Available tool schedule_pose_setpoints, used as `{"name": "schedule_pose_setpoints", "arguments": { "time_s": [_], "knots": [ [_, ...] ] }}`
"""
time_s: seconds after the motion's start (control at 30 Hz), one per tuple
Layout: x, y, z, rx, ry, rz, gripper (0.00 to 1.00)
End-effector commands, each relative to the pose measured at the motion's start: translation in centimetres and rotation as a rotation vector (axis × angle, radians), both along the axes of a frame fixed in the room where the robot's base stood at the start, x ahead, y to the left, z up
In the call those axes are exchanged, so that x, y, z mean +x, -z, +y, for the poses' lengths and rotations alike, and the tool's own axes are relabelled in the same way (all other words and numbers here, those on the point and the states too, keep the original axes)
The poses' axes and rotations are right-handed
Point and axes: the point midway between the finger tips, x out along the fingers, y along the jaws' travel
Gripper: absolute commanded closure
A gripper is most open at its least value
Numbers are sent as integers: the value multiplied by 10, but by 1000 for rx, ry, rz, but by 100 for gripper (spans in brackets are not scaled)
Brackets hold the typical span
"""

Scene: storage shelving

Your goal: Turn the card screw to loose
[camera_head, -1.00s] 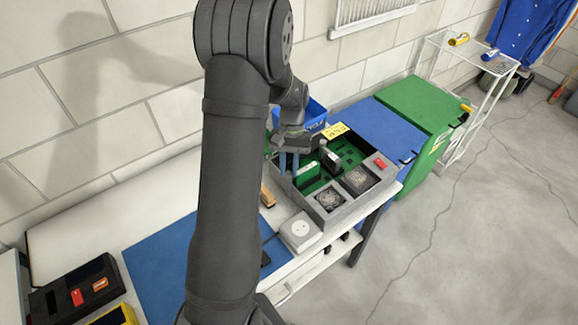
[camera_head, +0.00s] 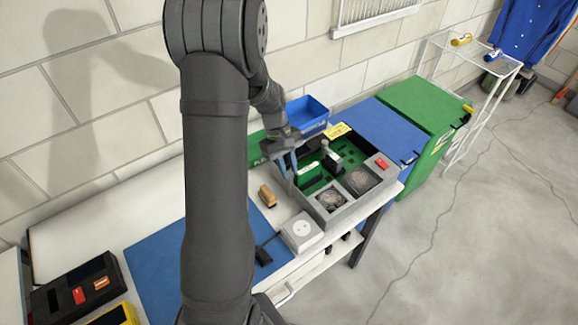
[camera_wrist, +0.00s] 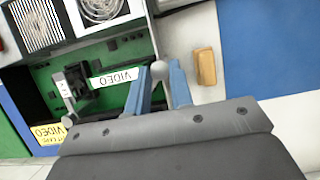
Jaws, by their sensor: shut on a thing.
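The open grey computer case (camera_head: 345,213) stands on the table with a green board (camera_head: 352,155) inside. The card screw, a pale round knob (camera_wrist: 159,70), is at the label's right end, by the case wall. My gripper (camera_head: 287,174) is at the case's left side. In the wrist view, the blue fingers of my gripper (camera_wrist: 161,78) are shut on the screw, one on each side. The screw's threads are hidden.
A dark upright part (camera_wrist: 78,84) stands beside the card in the case. Two fans (camera_head: 331,199) are at the case's front. A tan brush-like block (camera_head: 267,196) and a white box (camera_head: 301,231) are nearby. A blue bin (camera_head: 306,113) stands behind. The blue mat (camera_head: 160,258) has free room.

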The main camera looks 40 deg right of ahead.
Motion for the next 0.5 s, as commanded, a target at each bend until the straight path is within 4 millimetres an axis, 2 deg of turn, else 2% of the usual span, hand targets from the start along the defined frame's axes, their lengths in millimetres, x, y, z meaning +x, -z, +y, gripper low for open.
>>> {"name": "schedule_pose_setpoints", "arguments": {
  "time_s": [0.5],
  "knots": [
    [-1, -1, 4, -1, -479, -1, 100]
  ]
}}
